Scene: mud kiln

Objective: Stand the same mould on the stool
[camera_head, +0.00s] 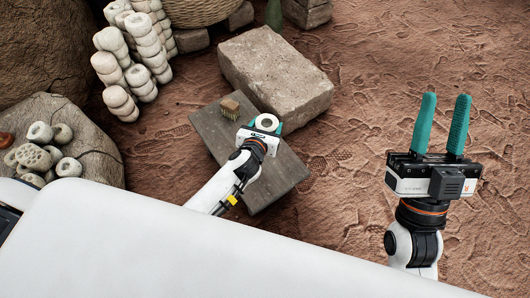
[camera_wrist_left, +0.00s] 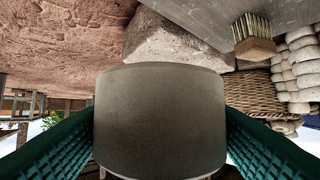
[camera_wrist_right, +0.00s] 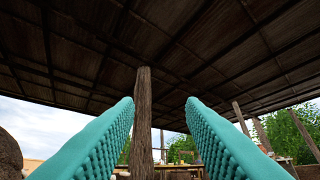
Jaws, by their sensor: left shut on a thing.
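The mould (camera_head: 267,123) is a short grey cylinder with a round pale opening on top in the head view. It fills the middle of the left wrist view (camera_wrist_left: 160,120), which looks upside down. My left gripper (camera_head: 262,127) is shut on it, with one teal finger on each side. The mould is over the grey stool (camera_head: 275,180). In the left wrist view a gap shows between the mould and the stool (camera_wrist_left: 205,15), so it appears held above the top. My right gripper (camera_head: 440,125) is open and empty, away to the right; its fingers (camera_wrist_right: 160,140) point up and outward.
A wooden brush (camera_head: 230,107) stands on the stool's far left part. A large stone block (camera_head: 275,70) lies just behind the stool. Stacked pale rings (camera_head: 130,60) and a basket (camera_head: 200,8) stand at the back left. The stool's near right part is bare.

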